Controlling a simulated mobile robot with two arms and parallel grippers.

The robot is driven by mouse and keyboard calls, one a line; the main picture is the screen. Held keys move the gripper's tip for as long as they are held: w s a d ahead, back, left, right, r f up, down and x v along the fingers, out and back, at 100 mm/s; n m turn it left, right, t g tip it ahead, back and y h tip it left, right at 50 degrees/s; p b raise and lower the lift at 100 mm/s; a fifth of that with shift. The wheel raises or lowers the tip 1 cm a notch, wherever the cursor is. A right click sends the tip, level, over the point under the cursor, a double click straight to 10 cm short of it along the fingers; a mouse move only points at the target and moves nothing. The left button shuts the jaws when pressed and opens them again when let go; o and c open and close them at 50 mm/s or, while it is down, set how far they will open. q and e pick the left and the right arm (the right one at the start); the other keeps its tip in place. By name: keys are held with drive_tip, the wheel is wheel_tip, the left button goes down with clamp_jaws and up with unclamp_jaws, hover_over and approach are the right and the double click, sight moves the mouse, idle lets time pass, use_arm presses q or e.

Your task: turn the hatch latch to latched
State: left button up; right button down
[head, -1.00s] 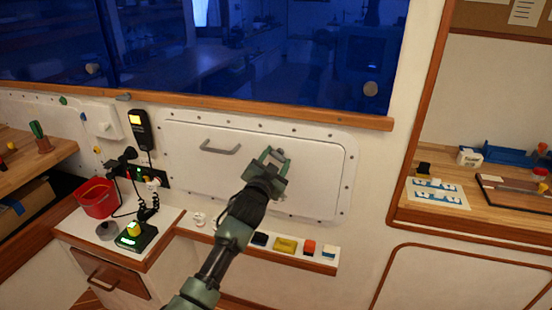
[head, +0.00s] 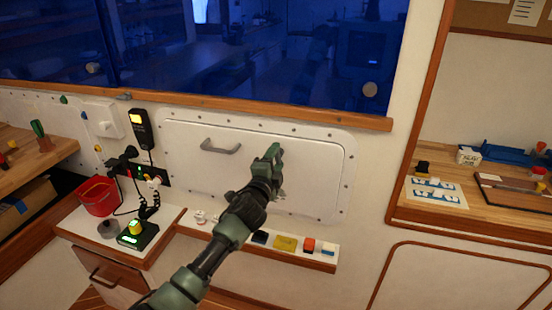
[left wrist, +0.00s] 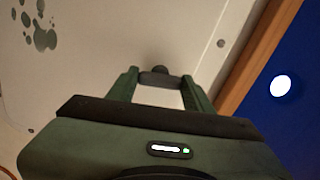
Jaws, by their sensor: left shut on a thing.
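The white hatch (head: 195,175) is a rounded panel with a grey handle (head: 221,147), set in the wall below the window. My left gripper (head: 273,154) is against the right part of the hatch, to the right of the handle. In the left wrist view its two green fingers (left wrist: 160,82) close on a small dark grey piece, the hatch latch (left wrist: 160,77). In the head view the gripper hides most of the latch, so its exact angle cannot be told. My right gripper is not in view.
A narrow shelf below the hatch holds a yellow block (head: 285,244) and other small items. A red bucket (head: 97,196) and a green-based device (head: 137,235) stand at left. A wooden workbench (head: 490,215) is at right. The wall between hatch and workbench is clear.

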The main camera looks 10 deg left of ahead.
use_arm(q)
drive_tip(key=shift+m, duration=0.7)
drive_tip(key=o, duration=1.4)
drive_tip(key=s, duration=0.5)
drive_tip(key=s+a, duration=0.1)
drive_tip(key=s, duration=0.1)
drive_tip(key=shift+s+f, duration=0.1)
drive_tip(key=shift+s, duration=0.25)
